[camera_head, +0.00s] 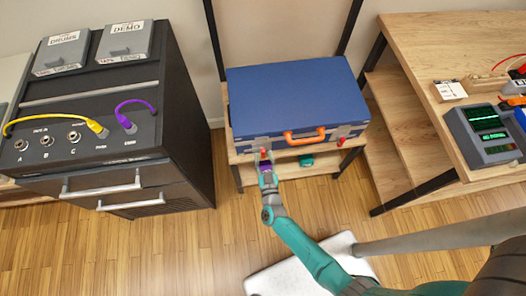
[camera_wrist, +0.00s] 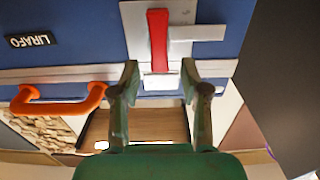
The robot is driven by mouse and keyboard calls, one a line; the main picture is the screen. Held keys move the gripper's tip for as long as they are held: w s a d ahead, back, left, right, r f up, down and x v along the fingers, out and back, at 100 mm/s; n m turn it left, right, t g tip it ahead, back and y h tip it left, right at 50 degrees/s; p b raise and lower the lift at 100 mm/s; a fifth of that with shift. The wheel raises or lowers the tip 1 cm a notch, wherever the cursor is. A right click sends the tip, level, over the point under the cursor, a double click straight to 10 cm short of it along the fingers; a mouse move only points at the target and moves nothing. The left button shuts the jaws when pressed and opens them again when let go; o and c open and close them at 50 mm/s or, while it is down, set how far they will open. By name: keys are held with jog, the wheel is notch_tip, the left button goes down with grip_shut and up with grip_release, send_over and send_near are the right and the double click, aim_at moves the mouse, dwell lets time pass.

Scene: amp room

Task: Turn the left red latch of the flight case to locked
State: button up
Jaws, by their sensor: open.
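The blue flight case (camera_head: 290,92) lies on a low wooden stand, its orange handle (camera_head: 304,136) on the front. The left red latch (camera_head: 263,153) is at the case's front left, right at the tip of my gripper (camera_head: 264,165). In the wrist view the red latch (camera_wrist: 158,40) is a long bar lengthwise on a pale metal plate (camera_wrist: 180,40). My gripper (camera_wrist: 160,76) is open, its two fingertips apart on either side of the latch's near end, with nothing held. Whether they touch it, I cannot tell. The right red latch (camera_head: 341,141) is at the front right.
A black amp cabinet (camera_head: 185,110) with yellow and purple cables stands left of the case. A wooden desk (camera_head: 425,50) with a dark device (camera_head: 485,130) stands at the right. A teal object (camera_head: 306,160) lies on the stand's lower shelf. Floor in front is partly clear.

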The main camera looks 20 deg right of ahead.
aim_at(268, 146)
jog(key=shift+x, duration=1.35)
jog(key=shift+c, duration=0.2)
grip_shut()
jog(key=m, duration=0.2)
jog(key=d+m, duration=0.1)
jog(key=m, duration=0.1)
jog(key=shift+s+f+m, duration=0.1)
jog(key=shift+s+m, duration=0.05)
jog(key=shift+m, duration=0.25)
jog(key=m, duration=0.4)
jog(key=shift+s+d+f+m, duration=0.1)
jog(key=shift+d+f+m, duration=0.2)
jog(key=shift+d, duration=0.1)
jog(key=m, duration=0.4)
jog(key=shift+s+d+f+m, duration=0.1)
jog(key=shift+d+f+m, duration=0.2)
jog(key=shift+f, duration=0.1)
jog(key=shift+f+m, duration=0.2)
jog(key=shift+m, duration=0.8)
jog(key=shift+f+m, duration=0.25)
jog(key=shift+m, duration=0.75)
